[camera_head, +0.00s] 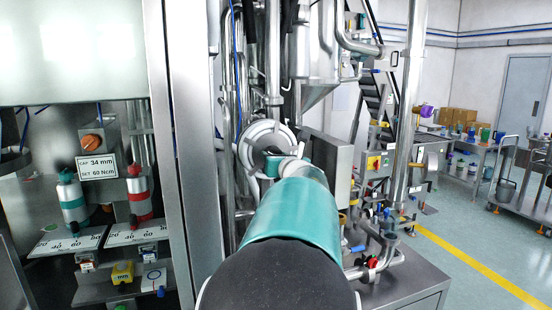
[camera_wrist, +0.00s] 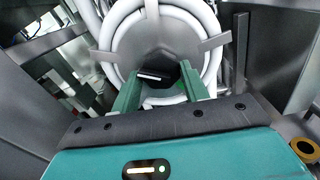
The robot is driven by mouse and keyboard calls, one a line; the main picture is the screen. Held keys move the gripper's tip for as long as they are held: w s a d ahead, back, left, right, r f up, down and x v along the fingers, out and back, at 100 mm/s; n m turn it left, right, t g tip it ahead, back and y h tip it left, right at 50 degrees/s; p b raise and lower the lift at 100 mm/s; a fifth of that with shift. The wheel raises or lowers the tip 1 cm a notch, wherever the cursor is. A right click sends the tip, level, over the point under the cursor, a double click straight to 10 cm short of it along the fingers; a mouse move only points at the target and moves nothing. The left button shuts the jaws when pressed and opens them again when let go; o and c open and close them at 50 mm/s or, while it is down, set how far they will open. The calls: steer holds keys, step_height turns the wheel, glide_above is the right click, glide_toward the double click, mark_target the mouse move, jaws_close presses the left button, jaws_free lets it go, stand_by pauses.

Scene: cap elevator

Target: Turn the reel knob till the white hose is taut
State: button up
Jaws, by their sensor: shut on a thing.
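The reel holds a coil of white hose (camera_head: 247,150) straight ahead, with metal spokes across it. The coil (camera_wrist: 207,30) fills the top middle of the wrist view. The dark reel knob (camera_wrist: 160,68), with a white mark on its face, sits at the reel's centre. My gripper (camera_wrist: 161,84) has its two green fingers on either side of the knob and is shut on it. In the head view my arm and gripper (camera_head: 272,165) hide the knob and the reel's lower right. How taut the hose is cannot be told.
Steel pipes and a hopper (camera_head: 318,80) crowd around and above the reel. A control box (camera_head: 377,163) stands to its right. A steel post (camera_head: 170,150) and a cabinet with bottles (camera_head: 72,200) are to the left. Open floor (camera_head: 465,225) lies far right.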

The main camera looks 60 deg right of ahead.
steer(key=shift+n, duration=14.9)
steer(key=shift+r, duration=0.1)
steer(key=o, duration=0.9)
steer(key=shift+s, duration=0.1)
